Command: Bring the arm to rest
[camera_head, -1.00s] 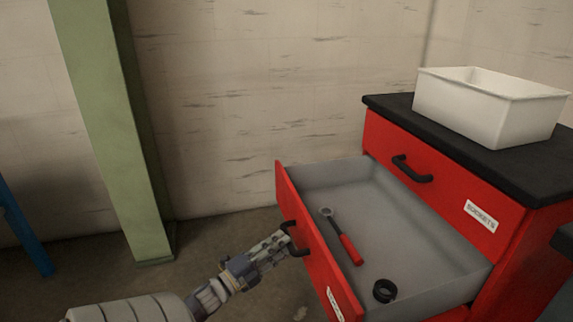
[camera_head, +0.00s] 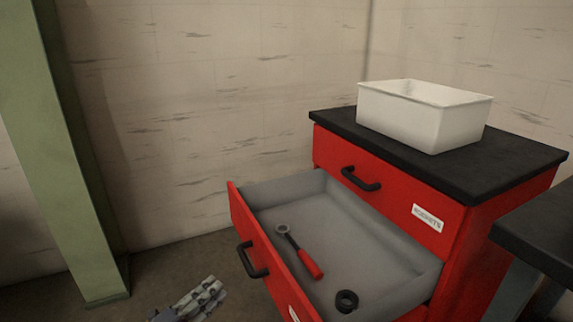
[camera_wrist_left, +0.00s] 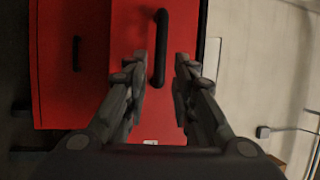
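My left gripper (camera_head: 210,294) shows at the bottom of the head view, below and left of the open drawer's black handle (camera_head: 252,260), apart from it. In the left wrist view its two fingers (camera_wrist_left: 160,75) are spread with nothing between them, and the handle (camera_wrist_left: 159,48) lies ahead of them against the red drawer front. My right gripper is not in view.
The red cabinet's lower drawer (camera_head: 385,235) stands open, holding a red-handled wrench (camera_head: 305,257) and a black ring (camera_head: 346,301). A white bin (camera_head: 400,125) stands on the black top (camera_head: 490,172). A dark bench edge (camera_head: 545,235) is at right; a green post (camera_head: 60,170) at left.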

